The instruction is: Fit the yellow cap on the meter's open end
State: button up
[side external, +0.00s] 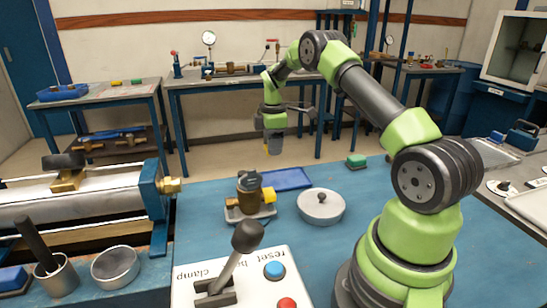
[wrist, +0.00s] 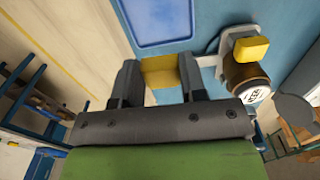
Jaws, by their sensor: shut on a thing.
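My gripper (side external: 274,149) is raised above the blue bench, behind the meter in the side view. In the wrist view my gripper (wrist: 159,78) is shut on a yellow cap (wrist: 161,72), held between its two fingers. The brass and dark meter (side external: 248,188) stands on a grey holder (side external: 240,213) on the bench, apart from the held cap. The meter (wrist: 243,78) also shows right of the fingers in the wrist view. A yellow piece (side external: 268,194) sits at one side of it. Its open end is not clear.
A blue tray (side external: 292,180) lies behind the meter. A lever (side external: 245,238) on a button panel (side external: 252,290) stands in front. A clamp rig (side external: 152,200) is at left.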

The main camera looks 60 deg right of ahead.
jog(key=shift+w+a+r+m, duration=0.1)
jog(key=shift+a+r+m, duration=0.25)
jog(key=shift+m, duration=0.15)
jog(key=w+a+r+m, duration=0.15)
jog(key=a+m, duration=0.65)
jog(key=m, duration=2.6)
send_near(226, 198)
jog(key=shift+s+a+f+m, duration=0.1)
jog(key=shift+f+m, duration=0.15)
jog(key=shift+m, duration=0.05)
jog(key=shift+f, duration=1.75)
jog(key=shift+f, duration=2.3)
jog(key=o, duration=1.2)
